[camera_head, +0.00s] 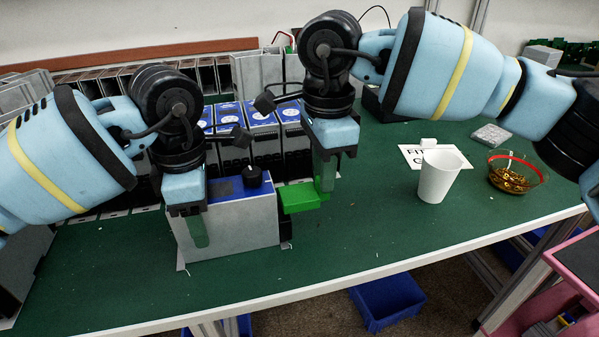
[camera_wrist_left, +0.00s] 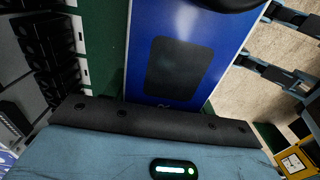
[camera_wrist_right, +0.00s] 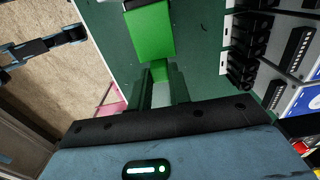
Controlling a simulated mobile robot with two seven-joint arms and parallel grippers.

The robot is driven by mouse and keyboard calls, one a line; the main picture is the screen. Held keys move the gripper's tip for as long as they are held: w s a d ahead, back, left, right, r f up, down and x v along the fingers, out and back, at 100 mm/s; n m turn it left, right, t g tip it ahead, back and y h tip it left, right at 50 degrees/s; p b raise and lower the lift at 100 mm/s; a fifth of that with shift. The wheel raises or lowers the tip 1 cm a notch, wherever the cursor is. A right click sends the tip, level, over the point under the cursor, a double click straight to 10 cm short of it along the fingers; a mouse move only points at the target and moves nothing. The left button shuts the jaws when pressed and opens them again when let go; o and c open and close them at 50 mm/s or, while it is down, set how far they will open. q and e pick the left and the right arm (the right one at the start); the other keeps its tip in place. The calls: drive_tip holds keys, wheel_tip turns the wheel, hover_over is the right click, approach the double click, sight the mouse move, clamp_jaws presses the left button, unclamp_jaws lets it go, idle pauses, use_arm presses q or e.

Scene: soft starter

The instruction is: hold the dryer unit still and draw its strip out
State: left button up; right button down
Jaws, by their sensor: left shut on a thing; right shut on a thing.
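The dryer unit (camera_head: 228,228) is a grey box with a blue top and a black knob, upright on the green bench. Its blue top with a dark panel fills the middle of the left wrist view (camera_wrist_left: 212,45). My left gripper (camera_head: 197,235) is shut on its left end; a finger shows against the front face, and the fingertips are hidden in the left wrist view. The bright green strip (camera_head: 302,198) sticks out at the unit's right end. My right gripper (camera_head: 325,180) is shut on the strip, which also shows in the right wrist view (camera_wrist_right: 150,32).
Several similar blue-topped units (camera_head: 262,120) stand in a row behind. A white cup (camera_head: 438,176), a paper sign (camera_head: 411,155) and a glass bowl (camera_head: 516,176) are at the right. The bench front edge (camera_head: 370,276) is close. Bench between the strip and cup is clear.

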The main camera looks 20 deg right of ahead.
use_arm(q)
drive_tip(key=shift+a, duration=0.1)
use_arm(e)
drive_tip(key=shift+d, duration=0.3)
drive_tip(key=c, duration=1.3)
unclamp_jaws()
wheel_tip(320, 180, up, 12)
drive_tip(key=shift+r, duration=0.1)
use_arm(q)
drive_tip(key=o, duration=1.4)
drive_tip(key=shift+o, duration=0.2)
